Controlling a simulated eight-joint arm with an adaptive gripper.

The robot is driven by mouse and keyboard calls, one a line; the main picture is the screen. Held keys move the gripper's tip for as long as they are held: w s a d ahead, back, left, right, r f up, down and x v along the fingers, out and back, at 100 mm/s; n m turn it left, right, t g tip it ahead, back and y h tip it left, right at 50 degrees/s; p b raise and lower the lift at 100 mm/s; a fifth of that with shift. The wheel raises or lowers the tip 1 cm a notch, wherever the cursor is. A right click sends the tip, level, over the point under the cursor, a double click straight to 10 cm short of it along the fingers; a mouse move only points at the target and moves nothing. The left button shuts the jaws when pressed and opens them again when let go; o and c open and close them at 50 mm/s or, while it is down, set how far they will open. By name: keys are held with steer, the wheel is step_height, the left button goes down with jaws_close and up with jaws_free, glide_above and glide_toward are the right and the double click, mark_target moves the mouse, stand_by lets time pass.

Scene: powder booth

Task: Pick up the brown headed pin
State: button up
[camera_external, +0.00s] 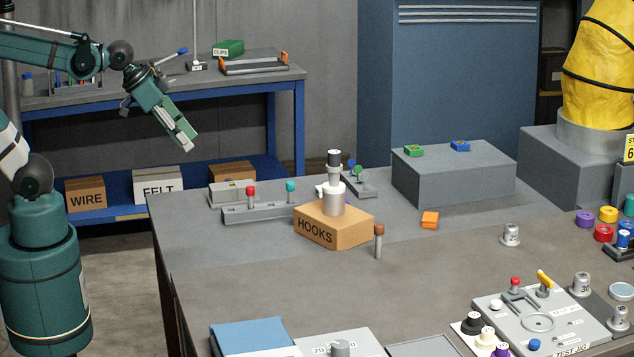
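The brown headed pin (379,241) stands upright on the grey workbench, just right of the HOOKS box. It has a brown cap and a grey shaft. My gripper (186,143) is in the air at the upper left, beyond the bench's left edge and well away from the pin. It points down and to the right. Its fingers look close together, but the gap between them is too small to judge. I see nothing held in it.
The cardboard HOOKS box (333,225) carries a white and black cylinder (334,185). A rack with red and teal pins (258,211) stands left of it. An orange block (430,219) lies to the right. The test jig (537,322) is at the front right. Bench surface in front of the pin is clear.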

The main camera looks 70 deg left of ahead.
steer(key=w+d+r+m+h+p, duration=0.1)
steer(key=w+d+r+p, duration=0.15)
steer(key=w, duration=0.25)
steer(key=w+d+r+m+p, duration=0.1)
steer(key=w+d+r, duration=0.25)
steer(key=w, duration=0.25)
steer(key=m+g+h+p, duration=0.2)
steer(key=m+g+p, duration=0.2)
steer(key=m+p, duration=0.55)
glide_above(378, 226)
steer(key=s+a+p, duration=0.2)
step_height(378, 226, down, 12)
steer(key=n, duration=0.3)
steer(key=shift+w+a+f+m, duration=0.1)
steer(key=shift+m, duration=0.15)
steer(key=shift+x, duration=1.3)
steer(key=shift+w+f, duration=0.1)
